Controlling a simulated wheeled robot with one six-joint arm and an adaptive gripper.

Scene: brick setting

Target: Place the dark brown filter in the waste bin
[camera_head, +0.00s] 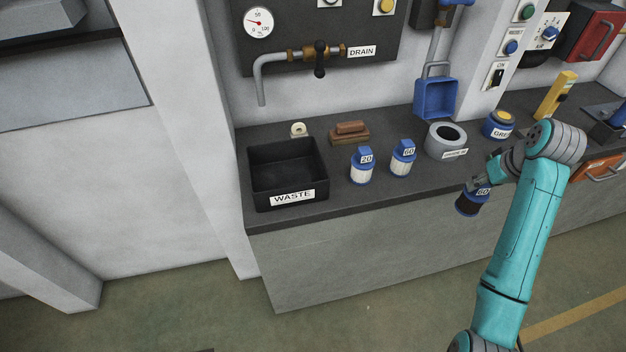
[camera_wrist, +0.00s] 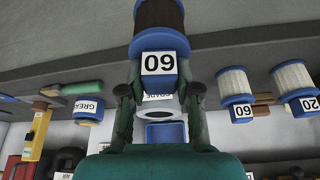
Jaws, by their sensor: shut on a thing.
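My gripper (camera_head: 493,180) is shut on the dark brown filter (camera_head: 468,206), which has a blue cap with a "60" label. It holds the filter in the air in front of the counter's front edge, to the right of the bin. In the wrist view the brown pleated filter (camera_wrist: 159,14) shows with its blue cap between the two fingers (camera_wrist: 160,95). The waste bin (camera_head: 292,196) is a black open box labelled "WASTE" at the left end of the counter. No contents show in it.
Two white filters with blue caps, "20" (camera_head: 361,173) and "60" (camera_head: 401,165), stand right of the bin. A grey ring-shaped holder (camera_head: 431,144), a brown block (camera_head: 349,139) and a blue-and-yellow grease tin (camera_head: 497,130) are behind. A drain pipe (camera_head: 261,88) hangs above the bin.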

